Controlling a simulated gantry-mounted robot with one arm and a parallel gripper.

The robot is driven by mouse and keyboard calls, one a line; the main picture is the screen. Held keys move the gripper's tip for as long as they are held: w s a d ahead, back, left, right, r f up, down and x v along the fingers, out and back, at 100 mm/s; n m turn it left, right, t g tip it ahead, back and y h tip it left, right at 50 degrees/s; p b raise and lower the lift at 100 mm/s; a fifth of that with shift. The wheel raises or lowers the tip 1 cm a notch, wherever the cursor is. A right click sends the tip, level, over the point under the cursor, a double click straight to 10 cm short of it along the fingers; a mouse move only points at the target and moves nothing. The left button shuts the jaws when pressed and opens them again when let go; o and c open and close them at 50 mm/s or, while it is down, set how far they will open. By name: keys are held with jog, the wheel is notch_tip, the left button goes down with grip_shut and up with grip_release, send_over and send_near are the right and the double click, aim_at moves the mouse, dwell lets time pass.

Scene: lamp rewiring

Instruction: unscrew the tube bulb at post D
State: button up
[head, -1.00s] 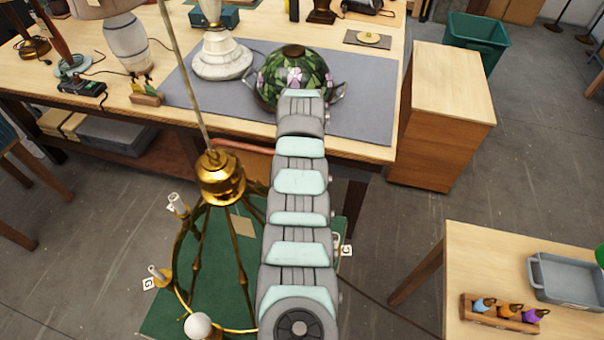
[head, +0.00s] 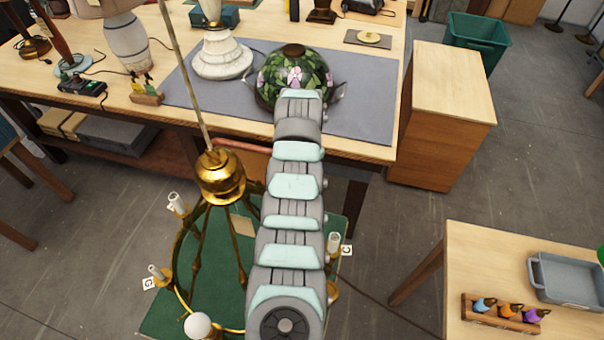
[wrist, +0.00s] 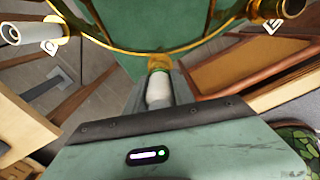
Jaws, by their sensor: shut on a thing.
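In the wrist view my gripper (wrist: 158,84) is shut on a white tube bulb (wrist: 158,92), its jaws on both sides of it. The bulb's far end meets a brass cup (wrist: 158,63) on the chandelier's ring; whether its thread is still engaged, I cannot tell. The post's own letter is not visible, but it lies between the posts tagged C (wrist: 50,47) and E (wrist: 272,26). In the head view the brass chandelier (head: 221,178) hangs on its rod, and my arm hides this post and my gripper.
White sleeves stand at posts C (head: 333,243) and G (head: 157,272); a round white bulb (head: 198,326) is at the near rim. A green mat (head: 165,318) lies below.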

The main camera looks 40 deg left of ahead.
grip_shut()
jog(key=n, duration=0.5)
jog(key=shift+d, duration=0.15)
jog(key=n, duration=0.3)
jog(key=shift+w+f+n+b, duration=0.1)
jog(key=shift+n+b, duration=0.4)
jog(key=shift+n, duration=0.2)
jog(key=n+b, duration=0.2)
jog(key=n, duration=0.2)
jog(key=shift+f+n+b, duration=0.1)
jog(key=shift+n+b, duration=0.2)
jog(key=shift+b, duration=0.1)
jog(key=shift+r+n, duration=0.25)
jog(key=shift+n, duration=0.75)
jog(key=shift+b, duration=0.3)
